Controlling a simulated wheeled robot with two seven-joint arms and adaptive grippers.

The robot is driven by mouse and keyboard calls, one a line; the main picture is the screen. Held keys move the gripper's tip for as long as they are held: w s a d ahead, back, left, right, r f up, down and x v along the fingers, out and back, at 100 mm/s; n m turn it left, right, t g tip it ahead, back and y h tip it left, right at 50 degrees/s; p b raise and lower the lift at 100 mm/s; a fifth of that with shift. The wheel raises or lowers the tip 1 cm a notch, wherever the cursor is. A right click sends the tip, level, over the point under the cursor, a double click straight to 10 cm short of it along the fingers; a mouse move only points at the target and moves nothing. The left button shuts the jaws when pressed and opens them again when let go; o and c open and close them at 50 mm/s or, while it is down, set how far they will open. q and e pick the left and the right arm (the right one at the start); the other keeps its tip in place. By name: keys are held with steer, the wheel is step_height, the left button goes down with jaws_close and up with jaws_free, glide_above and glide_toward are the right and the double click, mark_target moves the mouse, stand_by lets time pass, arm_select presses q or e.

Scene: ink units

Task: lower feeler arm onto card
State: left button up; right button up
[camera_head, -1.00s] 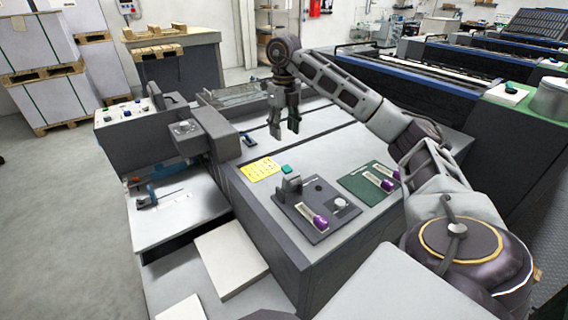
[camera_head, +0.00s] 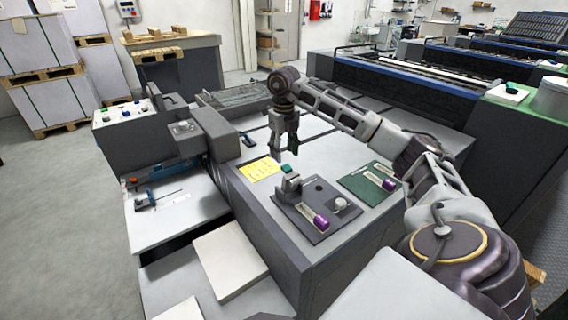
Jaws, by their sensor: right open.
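A dark grey gauge plate (camera_head: 331,223) lies on the grey cabinet top. On it stands a grey raised arm piece with a green cap (camera_head: 286,168), which I take as the feeler arm. A pale card with a purple end (camera_head: 321,222) lies on the plate in front of it, and a round knob (camera_head: 340,204) is to the right. The arm piece appears up, apart from the card. My right gripper (camera_head: 284,153) points down, open and empty, just above and behind the green cap. My left gripper is not in view.
A yellow sheet (camera_head: 260,169) lies left of the gauge. A control box (camera_head: 125,128) stands at the left of the cabinet.

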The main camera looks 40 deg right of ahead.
mark_target(289, 181)
steer(key=shift+f, duration=2.45)
jaws_close()
